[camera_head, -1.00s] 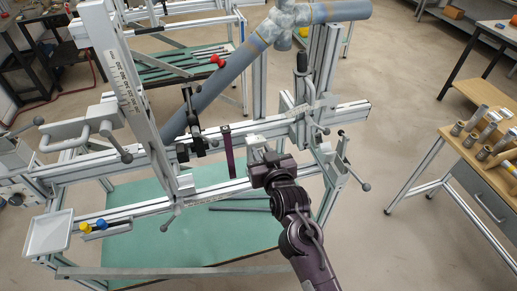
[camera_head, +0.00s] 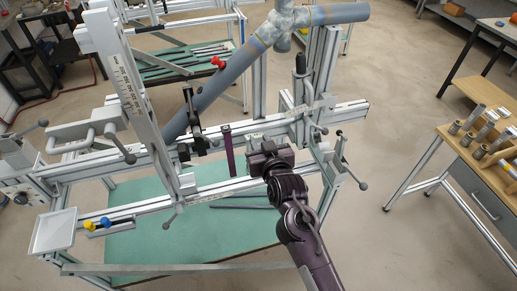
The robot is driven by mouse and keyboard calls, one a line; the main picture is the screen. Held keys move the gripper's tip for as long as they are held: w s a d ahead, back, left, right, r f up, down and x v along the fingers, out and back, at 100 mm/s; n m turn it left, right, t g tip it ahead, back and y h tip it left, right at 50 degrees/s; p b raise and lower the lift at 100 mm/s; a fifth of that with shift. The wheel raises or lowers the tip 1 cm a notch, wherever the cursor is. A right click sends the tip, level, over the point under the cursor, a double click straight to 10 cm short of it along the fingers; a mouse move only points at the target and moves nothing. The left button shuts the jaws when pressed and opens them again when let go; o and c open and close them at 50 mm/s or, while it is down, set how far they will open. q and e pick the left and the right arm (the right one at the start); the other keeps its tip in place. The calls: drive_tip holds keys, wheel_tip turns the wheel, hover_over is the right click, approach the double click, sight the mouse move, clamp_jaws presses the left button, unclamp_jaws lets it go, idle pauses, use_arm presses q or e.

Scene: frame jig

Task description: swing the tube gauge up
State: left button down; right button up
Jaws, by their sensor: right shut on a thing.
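My right gripper (camera_head: 256,147) comes in from the lower right and is at the middle of the jig's front rail (camera_head: 210,190). It is shut on a small part of the jig there; its fingertips and the held part are mostly hidden by the gripper's own body. I cannot tell for sure which part is the tube gauge. A long grey tube (camera_head: 215,90) slants up through the jig behind the gripper. My left gripper is not in view.
A tall slanted post with a scale (camera_head: 127,90) stands left of the gripper. A clamp column (camera_head: 301,85) and ball-ended levers (camera_head: 362,186) are to the right. A white tray (camera_head: 54,232) is at the lower left. A wooden bench with tube pieces (camera_head: 473,140) is at the right.

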sight(256, 138)
drive_tip(key=shift+w+a+r+p, duration=0.2)
drive_tip(key=shift+w+r+p, duration=0.15)
drive_tip(key=shift+w+r, duration=0.3)
drive_tip(key=shift+r, duration=0.1)
drive_tip(key=shift+w+a+r+p, duration=0.2)
drive_tip(key=shift+w+r+p, duration=0.2)
drive_tip(key=shift+w+r, duration=0.3)
drive_tip(key=shift+w+a+r, duration=0.35)
drive_tip(key=shift+w+r, duration=0.35)
drive_tip(key=shift+r, duration=0.05)
drive_tip(key=shift+w, duration=0.1)
drive_tip(key=shift+w+r, duration=0.1)
